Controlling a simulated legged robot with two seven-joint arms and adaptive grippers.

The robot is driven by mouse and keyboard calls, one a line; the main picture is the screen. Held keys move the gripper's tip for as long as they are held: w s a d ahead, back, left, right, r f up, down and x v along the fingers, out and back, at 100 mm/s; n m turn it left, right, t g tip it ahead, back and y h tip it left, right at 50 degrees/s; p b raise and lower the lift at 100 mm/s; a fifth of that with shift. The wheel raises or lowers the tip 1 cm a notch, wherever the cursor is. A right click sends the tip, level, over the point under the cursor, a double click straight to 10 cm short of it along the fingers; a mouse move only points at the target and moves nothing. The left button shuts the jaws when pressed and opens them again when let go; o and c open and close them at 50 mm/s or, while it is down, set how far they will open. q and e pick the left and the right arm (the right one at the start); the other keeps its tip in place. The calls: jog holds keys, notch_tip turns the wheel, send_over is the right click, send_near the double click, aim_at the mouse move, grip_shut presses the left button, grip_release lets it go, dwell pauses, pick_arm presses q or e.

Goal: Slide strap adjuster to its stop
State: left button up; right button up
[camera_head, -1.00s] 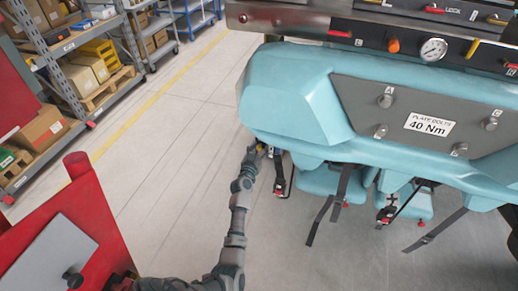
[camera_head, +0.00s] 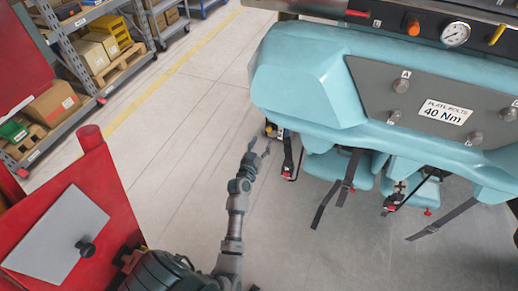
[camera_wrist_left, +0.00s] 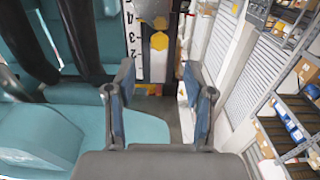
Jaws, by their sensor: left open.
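The teal coaster car body (camera_head: 300,85) fills the upper right of the head view. Black straps (camera_head: 348,178) with red parts hang below it. A small dark and yellow fitting (camera_head: 272,130) sits at its lower left corner; I cannot tell whether this is the strap adjuster. My left gripper (camera_head: 261,143) is open and empty, just below that fitting and apart from it. In the left wrist view its fingers (camera_wrist_left: 160,90) are spread. My right gripper is out of view.
A red cabinet (camera_head: 105,185) with a grey panel stands at the left. Shelves with boxes (camera_head: 75,60) are at the back left. The floor (camera_head: 175,130) between shelves and car is clear. Black straps (camera_wrist_left: 78,35) hang left of the scale in the wrist view.

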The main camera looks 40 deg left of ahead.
pick_arm(q)
jog(key=v, duration=0.3)
jog(key=shift+f, duration=0.1)
dwell(0.5)
